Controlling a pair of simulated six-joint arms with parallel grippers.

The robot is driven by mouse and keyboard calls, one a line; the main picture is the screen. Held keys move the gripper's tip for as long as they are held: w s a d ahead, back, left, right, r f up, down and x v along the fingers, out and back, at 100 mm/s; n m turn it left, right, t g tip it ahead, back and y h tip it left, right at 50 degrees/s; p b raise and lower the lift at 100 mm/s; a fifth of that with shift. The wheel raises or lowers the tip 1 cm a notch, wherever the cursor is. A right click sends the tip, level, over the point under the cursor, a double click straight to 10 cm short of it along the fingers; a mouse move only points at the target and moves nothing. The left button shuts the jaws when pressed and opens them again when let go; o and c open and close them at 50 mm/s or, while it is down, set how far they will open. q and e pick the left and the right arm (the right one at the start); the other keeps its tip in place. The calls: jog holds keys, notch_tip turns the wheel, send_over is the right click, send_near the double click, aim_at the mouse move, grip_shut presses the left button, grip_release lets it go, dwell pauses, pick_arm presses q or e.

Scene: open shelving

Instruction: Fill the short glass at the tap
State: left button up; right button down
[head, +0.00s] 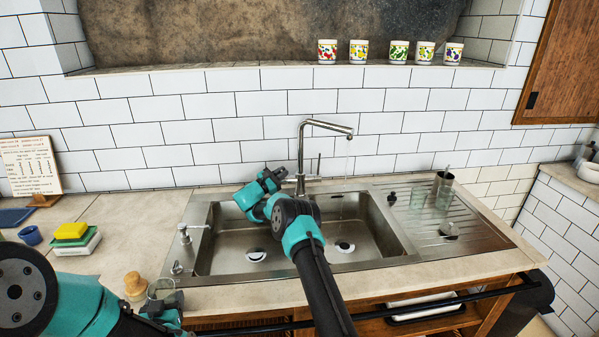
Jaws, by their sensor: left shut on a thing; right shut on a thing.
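The tap (327,124) stands behind the sink, and a thin stream of water (347,158) falls from its spout into the right part of the basin. My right gripper (279,176) is shut at the lower left of the tap's column; the exact part it grips is hard to make out. My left gripper (168,306) is low at the left, over the counter's front, shut on a small clear glass (161,288). The glass looks about upright, left of the sink and away from the water; its lower part is hidden and its contents cannot be told.
The steel sink (203,262) has a drainboard on its right with clear glasses (417,198). Sponges (71,231), a blue cup (30,236) and a wooden-topped item (135,284) stand at left. A soap dispenser (184,236) is at the sink's left edge.

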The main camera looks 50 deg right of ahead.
jog(key=shift+s+a+f+m, duration=0.1)
jog(key=shift+s+f+m, duration=0.05)
jog(key=shift+m, duration=0.35)
jog(key=c, duration=1.2)
grip_release()
jog(key=v, duration=1.2)
jog(key=shift+f, duration=0.15)
